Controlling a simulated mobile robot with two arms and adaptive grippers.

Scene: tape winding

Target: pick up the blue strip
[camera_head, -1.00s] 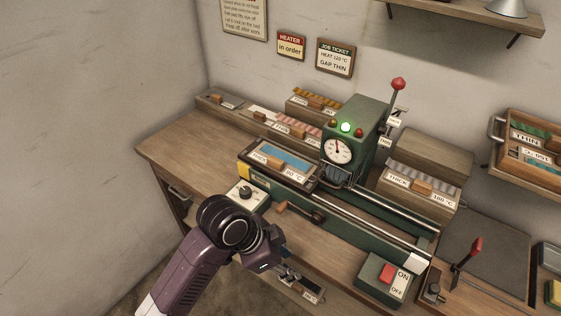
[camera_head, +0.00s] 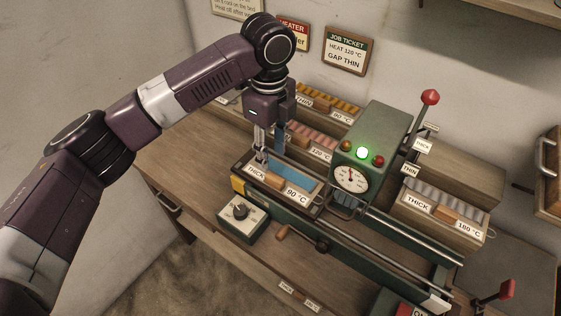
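A blue strip (camera_head: 292,176) lies in a dark tray (camera_head: 312,208) labelled THICK and 90 °C, at the left end of the green machine. My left gripper (camera_head: 263,160) points down over the tray's left part, beside the strip. Its slim metal fingers look close together, but their gap is unclear. My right gripper is not in view.
The green machine (camera_head: 376,145) has a lit green lamp, a gauge and a red-knobbed lever (camera_head: 430,97). Bins of orange, pink and grey strips stand behind and to the right. A control box (camera_head: 243,217) stands in front. The bench's left part (camera_head: 185,145) is clear.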

